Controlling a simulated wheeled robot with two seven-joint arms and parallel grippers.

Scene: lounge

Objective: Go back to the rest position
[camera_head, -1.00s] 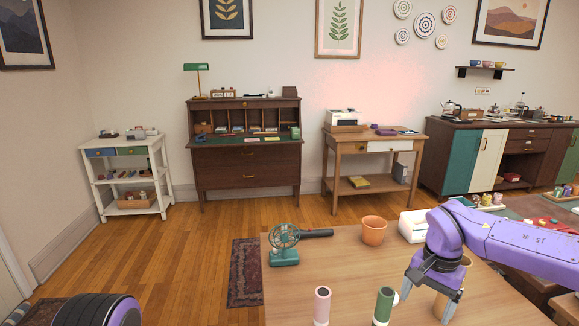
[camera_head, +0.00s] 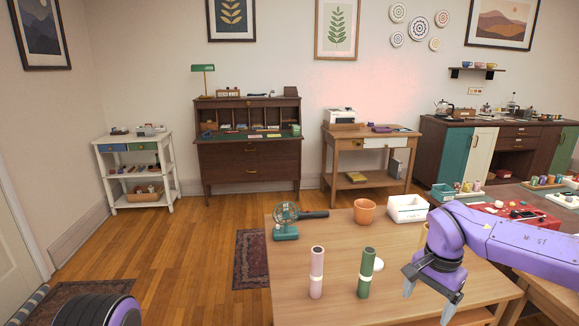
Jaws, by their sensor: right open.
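My right gripper (camera_head: 427,303) is open over the near right part of the wooden table (camera_head: 345,255), its two fingers pointing down with nothing between them. Its purple arm comes in from the right edge. To its left stand a green cylinder (camera_head: 366,272) and a pink cylinder (camera_head: 316,272), both upright and apart from the gripper. A rounded purple and black part of my own body shows at the bottom left; my left gripper is not in view.
On the table are a teal fan (camera_head: 285,222), a terracotta pot (camera_head: 364,211) and a white box (camera_head: 407,208). A small white disc (camera_head: 378,264) lies by the green cylinder. Behind my right arm a table with a red tray (camera_head: 515,208) stands. Wooden floor (camera_head: 180,255) is clear at left.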

